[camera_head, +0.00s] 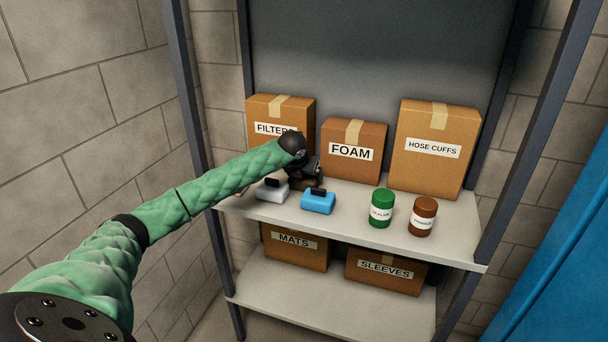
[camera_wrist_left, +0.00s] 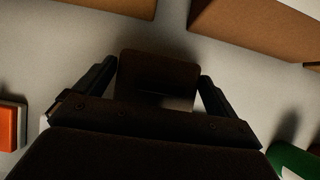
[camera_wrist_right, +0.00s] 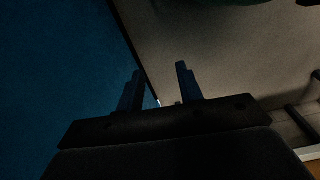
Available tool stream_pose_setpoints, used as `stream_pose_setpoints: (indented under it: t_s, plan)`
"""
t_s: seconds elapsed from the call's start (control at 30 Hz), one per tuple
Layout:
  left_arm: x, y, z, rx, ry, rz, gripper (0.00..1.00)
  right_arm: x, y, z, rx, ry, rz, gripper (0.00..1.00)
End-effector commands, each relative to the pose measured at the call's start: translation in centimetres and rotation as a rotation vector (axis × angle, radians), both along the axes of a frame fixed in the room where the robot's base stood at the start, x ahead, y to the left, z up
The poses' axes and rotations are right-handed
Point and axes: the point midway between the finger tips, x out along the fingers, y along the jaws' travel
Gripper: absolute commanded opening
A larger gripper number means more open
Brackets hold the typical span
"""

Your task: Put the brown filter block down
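My left gripper (camera_head: 304,180) is over the upper shelf, in front of the FILTERS and FOAM boxes. In the left wrist view, its fingers (camera_wrist_left: 158,78) sit against both sides of a dark brown filter block (camera_wrist_left: 158,70). The block is close to the shelf surface, but I cannot tell whether it touches. In the head view the block is hard to make out under the dark gripper. My right gripper (camera_wrist_right: 160,70) shows only in its own wrist view, with its fingers apart and nothing between them.
The shelf (camera_head: 345,217) holds the FILTERS box (camera_head: 285,106), FOAM box (camera_head: 352,172) and HOSE CUFFS box (camera_head: 433,174). A white block (camera_head: 272,194) and blue block (camera_head: 318,204) lie in front. Green (camera_head: 381,200) and brown (camera_head: 423,210) jars stand right. An orange block (camera_wrist_left: 8,128) lies left.

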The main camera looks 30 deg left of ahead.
Motion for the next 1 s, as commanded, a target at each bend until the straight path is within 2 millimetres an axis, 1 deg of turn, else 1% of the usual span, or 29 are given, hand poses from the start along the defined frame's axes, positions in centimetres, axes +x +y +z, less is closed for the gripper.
stream_pose_setpoints:
  t_s: [0.3, 0.4, 0.43, 0.5, 0.57, 0.73, 1.0]
  plan:
    - [0.0, 0.0, 0.2, 0.0, 0.0, 0.0, 1.0, 0.0, 0.0, 0.1, 0.0, 0.0, 0.0, 0.36]
    - [-0.3, 0.0, 0.5, 0.0, -0.001, 0.0, 1.0, -0.1, -0.1, -0.6, -0.001, 0.006, 0.0, 0.36]
    - [-0.4, 0.0, 0.7, 0.0, -0.001, 0.0, 1.0, 0.0, 0.0, -0.1, 0.0, 0.006, -0.001, 0.36]
    - [-0.8, -0.1, 1.3, 0.001, -0.002, -0.001, 1.0, 0.2, 0.5, 1.5, 0.006, 0.004, -0.002, 0.36]
    - [-1.3, -0.2, 1.9, 0.002, -0.003, 0.0, 1.0, 0.4, 0.7, 2.4, 0.009, 0.009, -0.003, 0.36]
    - [-2.6, -0.6, 3.9, 0.002, -0.002, 0.0, 1.0, 0.9, 1.3, 5.4, 0.016, 0.019, -0.005, 0.36]
    - [-4.2, -1.0, 6.8, 0.002, -0.003, 0.001, 1.0, 2.5, 2.1, 10.6, 0.025, 0.016, -0.004, 0.36]
